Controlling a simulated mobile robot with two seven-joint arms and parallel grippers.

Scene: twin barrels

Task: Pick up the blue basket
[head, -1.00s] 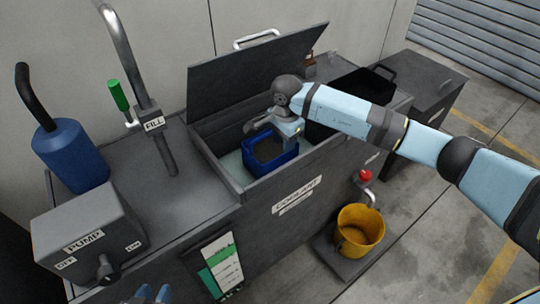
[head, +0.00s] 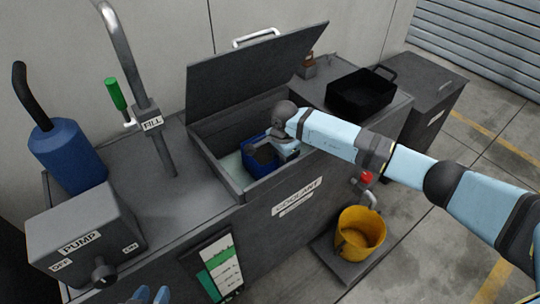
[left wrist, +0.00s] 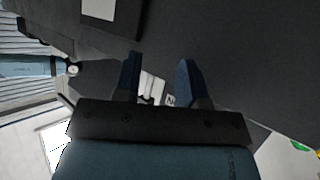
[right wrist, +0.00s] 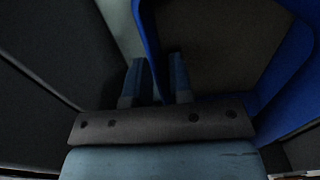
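The blue basket (head: 253,162) is inside the open coolant tank, its dark interior facing up. It also shows large in the right wrist view (right wrist: 292,82). My right gripper (head: 272,148) reaches in from the right to the basket's rim. In the right wrist view its fingers (right wrist: 160,82) stand close together with the basket's wall between them, and it looks shut on that wall. The fingertips are partly dark. My left gripper (head: 152,294) shows only its fingertips at the bottom edge of the head view. In the left wrist view its fingers (left wrist: 160,80) are apart and empty.
The tank's front wall (head: 285,200) and raised lid (head: 255,70) bound the basket. A black tray (head: 360,95) sits on the right of the bench. A yellow bucket (head: 360,232) stands below. The fill pipe (head: 150,110) and pump box (head: 85,235) are left.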

